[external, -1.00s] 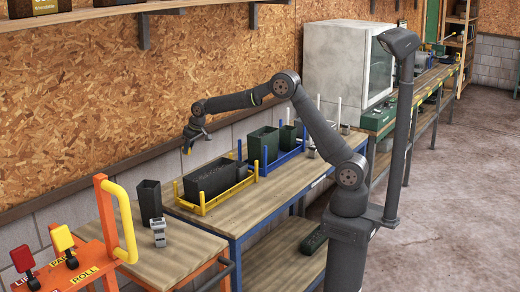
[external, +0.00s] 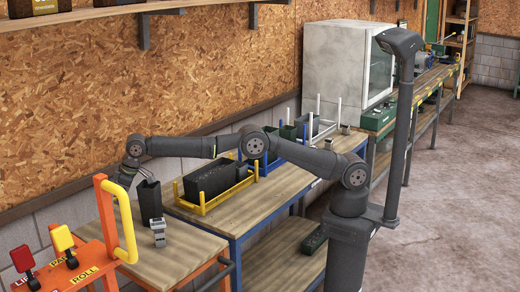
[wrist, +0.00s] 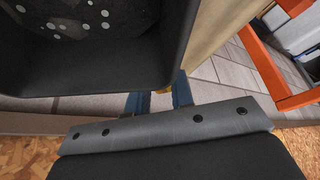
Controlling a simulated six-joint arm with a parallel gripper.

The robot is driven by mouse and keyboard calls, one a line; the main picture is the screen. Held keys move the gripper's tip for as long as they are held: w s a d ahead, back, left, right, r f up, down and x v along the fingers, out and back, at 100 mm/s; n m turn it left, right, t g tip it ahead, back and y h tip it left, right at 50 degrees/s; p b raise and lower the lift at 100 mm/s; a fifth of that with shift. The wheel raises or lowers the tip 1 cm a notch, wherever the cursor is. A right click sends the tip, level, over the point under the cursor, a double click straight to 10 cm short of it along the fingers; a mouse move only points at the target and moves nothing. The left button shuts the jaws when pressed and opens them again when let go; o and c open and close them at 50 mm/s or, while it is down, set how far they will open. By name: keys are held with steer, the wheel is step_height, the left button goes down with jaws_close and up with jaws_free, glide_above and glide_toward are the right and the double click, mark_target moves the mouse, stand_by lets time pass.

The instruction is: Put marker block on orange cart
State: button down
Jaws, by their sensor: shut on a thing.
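The orange cart (external: 180,262) has a wooden top and stands at the left end of the blue-legged bench in the external view. Whether the block touches anything below is not visible.
A yellow handle (external: 126,225) on an orange frame rises at the cart's left, beside red and yellow levers (external: 61,238). A small grey device (external: 158,233) stands on the cart. The cart's front top is clear. A yellow rack (external: 215,196) with a black planter stands on the bench.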

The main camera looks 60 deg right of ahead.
steer(key=n, duration=0.1)
glide_above(124, 240)
steer(key=shift+w+f, duration=0.15)
steer(key=shift+f, duration=4.05)
steer(key=shift+f, duration=0.3)
steer(key=c, duration=1.3)
jaws_free()
steer(key=shift+f, duration=0.15)
steer(key=shift+o, duration=0.2)
